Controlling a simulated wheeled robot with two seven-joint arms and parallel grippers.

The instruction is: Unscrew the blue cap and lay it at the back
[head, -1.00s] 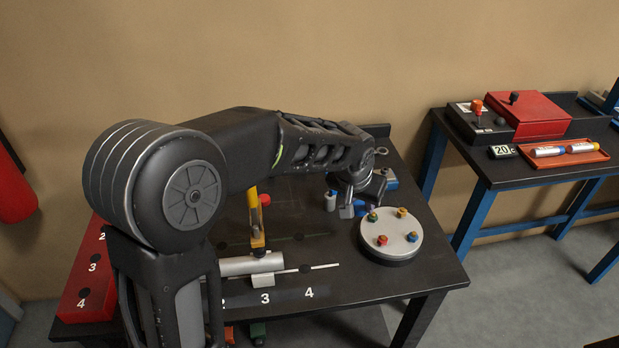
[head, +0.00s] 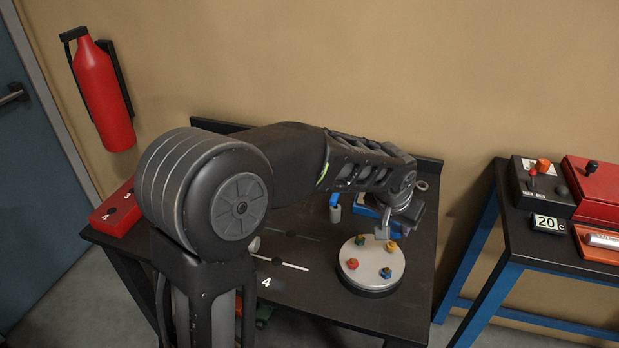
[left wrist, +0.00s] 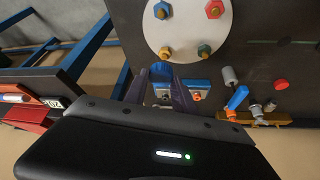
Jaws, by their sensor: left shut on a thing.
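My left gripper (head: 383,232) points down at the disc's back edge. In the left wrist view, the fingers (left wrist: 160,80) are shut on the blue cap (left wrist: 162,71), just outside the disc's rim (left wrist: 150,40). In the head view the cap is too small to make out at the fingertips. My right gripper is not in view.
A blue tray (head: 366,208) and a grey and blue post (head: 335,208) stand behind the disc, close to my left wrist. A raised bench edge (head: 428,165) runs along the back. A second bench (head: 540,235) with a red box is at right.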

